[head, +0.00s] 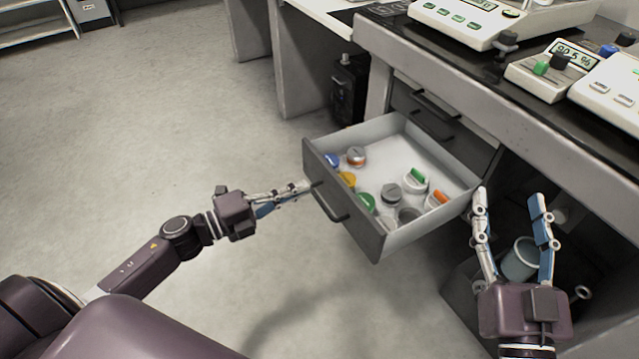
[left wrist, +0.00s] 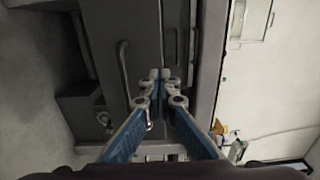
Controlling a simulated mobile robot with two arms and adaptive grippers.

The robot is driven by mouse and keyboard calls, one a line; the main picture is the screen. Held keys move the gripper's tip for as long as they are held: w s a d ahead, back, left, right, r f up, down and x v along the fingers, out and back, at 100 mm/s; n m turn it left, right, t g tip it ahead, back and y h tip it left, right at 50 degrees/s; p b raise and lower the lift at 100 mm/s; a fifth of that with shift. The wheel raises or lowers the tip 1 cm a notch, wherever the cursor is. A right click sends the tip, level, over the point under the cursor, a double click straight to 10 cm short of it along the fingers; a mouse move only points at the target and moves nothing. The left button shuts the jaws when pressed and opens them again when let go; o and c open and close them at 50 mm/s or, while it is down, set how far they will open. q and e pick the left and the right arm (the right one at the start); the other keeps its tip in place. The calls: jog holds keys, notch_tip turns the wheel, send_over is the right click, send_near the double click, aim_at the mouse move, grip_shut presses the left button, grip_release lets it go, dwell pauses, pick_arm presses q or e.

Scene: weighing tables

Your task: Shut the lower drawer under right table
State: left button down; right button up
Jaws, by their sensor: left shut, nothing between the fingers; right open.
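The lower drawer (head: 347,228) under the right table is pulled out; its dark front and bar handle (head: 329,204) face me. Several small jars and lids with coloured tops (head: 390,193) lie inside on its pale floor. My left gripper (head: 304,186) is shut and empty, its fingertips at the drawer's front near the handle; whether they touch is unclear. In the left wrist view its closed fingers (left wrist: 160,78) point at dark panels. My right gripper (head: 510,192) is open and empty, beside the drawer's right near corner.
The right table (head: 460,85) carries white weighing instruments (head: 470,18) above the drawer. A closed drawer with a handle (head: 436,105) sits above the open one. A bin (head: 520,258) stands under the table behind my right gripper. The floor at left is clear.

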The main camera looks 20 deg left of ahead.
aim_at(331, 176)
pick_arm(q)
jog(key=shift+b+x, duration=0.45)
jog(key=shift+x, duration=2.35)
pick_arm(e)
notch_tip(331, 176, up, 6)
jog(key=s+t+y, duration=0.1)
jog(key=s+t, duration=0.1)
jog(key=t, duration=0.1)
jog(key=shift+f, duration=0.2)
pick_arm(q)
jog(key=shift+w+d, duration=0.1)
pick_arm(e)
jog(key=shift+s, duration=0.1)
